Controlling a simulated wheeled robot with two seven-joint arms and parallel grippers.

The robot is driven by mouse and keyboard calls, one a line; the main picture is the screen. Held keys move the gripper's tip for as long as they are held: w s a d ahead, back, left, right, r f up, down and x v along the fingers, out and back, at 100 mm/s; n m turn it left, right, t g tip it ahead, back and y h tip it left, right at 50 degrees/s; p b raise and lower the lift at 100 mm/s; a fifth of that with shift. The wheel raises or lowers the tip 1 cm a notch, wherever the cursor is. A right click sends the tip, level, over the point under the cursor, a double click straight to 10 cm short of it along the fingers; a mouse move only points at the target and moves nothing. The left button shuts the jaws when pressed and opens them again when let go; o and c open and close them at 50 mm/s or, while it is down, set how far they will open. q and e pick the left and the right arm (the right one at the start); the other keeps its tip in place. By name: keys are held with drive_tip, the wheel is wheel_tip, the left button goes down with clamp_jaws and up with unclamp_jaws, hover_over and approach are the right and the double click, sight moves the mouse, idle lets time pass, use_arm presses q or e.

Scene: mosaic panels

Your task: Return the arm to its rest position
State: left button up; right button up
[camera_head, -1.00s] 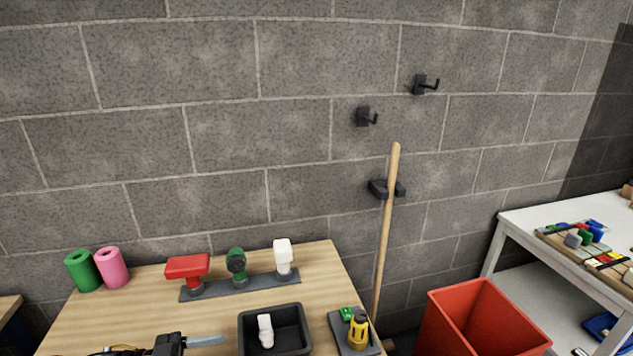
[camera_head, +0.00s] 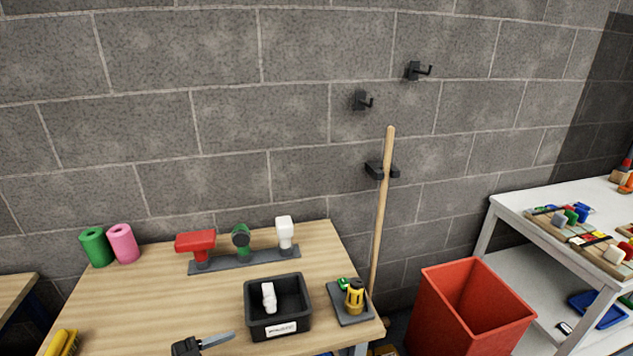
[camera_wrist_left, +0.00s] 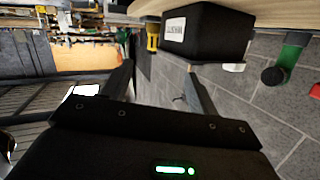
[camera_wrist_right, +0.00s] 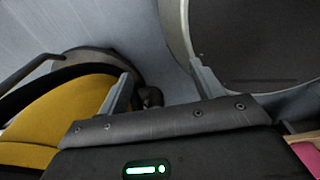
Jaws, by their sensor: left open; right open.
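My left gripper (camera_head: 215,341) shows at the bottom edge of the head view, over the front of the wooden table, with one grey finger visible and the arm cut off. In the left wrist view its two fingers (camera_wrist_left: 160,84) are apart with nothing between them. The black bin (camera_wrist_left: 205,30) with a white label is beyond the fingers, in an upside-down view. My right gripper (camera_wrist_right: 165,85) shows only in its wrist view, open and empty. A yellow rounded shape (camera_wrist_right: 65,115) and a dark round shape (camera_wrist_right: 260,40) lie beyond its fingers.
The wooden table (camera_head: 150,300) carries a black bin (camera_head: 262,322) with a white piece inside, a rack (camera_head: 245,262) of red, green and white-headed tools, green and pink rolls, and a grey plate with a yellow item. A broom handle (camera_head: 383,220), red bin (camera_head: 440,310) and white shelf (camera_head: 510,210) stand right.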

use_arm(q)
drive_tip(key=s+a+f+n+g+y, duration=0.3)
drive_tip(key=s+f+n+y, duration=0.25)
drive_tip(key=s, duration=0.55)
drive_tip(key=s+a+f+n+g+y, duration=0.3)
drive_tip(key=s+f+n+y, duration=0.3)
drive_tip(key=s, duration=0.5)
wheel_tip(320, 180, down, 23)
drive_tip(key=s+m+g, duration=0.1)
drive_tip(key=s+a+f+g+y, duration=0.1)
drive_tip(key=s+a+f, duration=0.1)
drive_tip(key=s+f, duration=1.4)
drive_tip(key=shift+s+a+f, duration=0.35)
drive_tip(key=shift+s+f, duration=0.05)
drive_tip(key=shift+f, duration=0.1)
drive_tip(key=shift+w+m, duration=0.1)
drive_tip(key=shift+m, duration=0.15)
